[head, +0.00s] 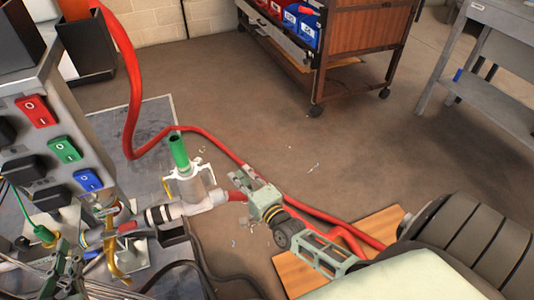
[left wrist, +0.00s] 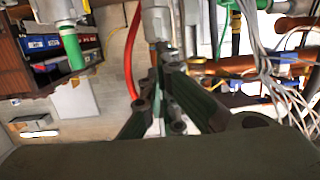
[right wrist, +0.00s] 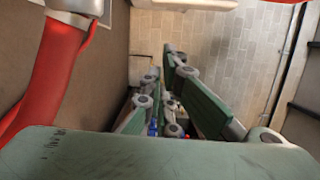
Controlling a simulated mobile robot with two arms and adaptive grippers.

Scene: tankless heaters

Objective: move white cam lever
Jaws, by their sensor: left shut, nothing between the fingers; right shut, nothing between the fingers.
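A white coupling (head: 190,185) with a green stub (head: 179,151) stands on the floor mat. Pale lever-like arms (head: 205,171) flank its top; I cannot tell for certain which is the white cam lever. My right gripper (head: 238,180) is shut and empty, just right of the coupling, with a visible gap to its body. Its fingers also show together in the right wrist view (right wrist: 162,62). My left gripper (head: 75,262) is low at the left, among pipes. Its fingertips meet in the left wrist view (left wrist: 163,52), below a grey-white fitting (left wrist: 157,18); contact is unclear.
A grey panel (head: 55,115) with red, green and blue switches stands at the left. A red hose (head: 133,100) curves down and across the floor. Cables and pipes crowd the lower left. A brown wheeled cart (head: 365,40) stands at the back; floor before it is open.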

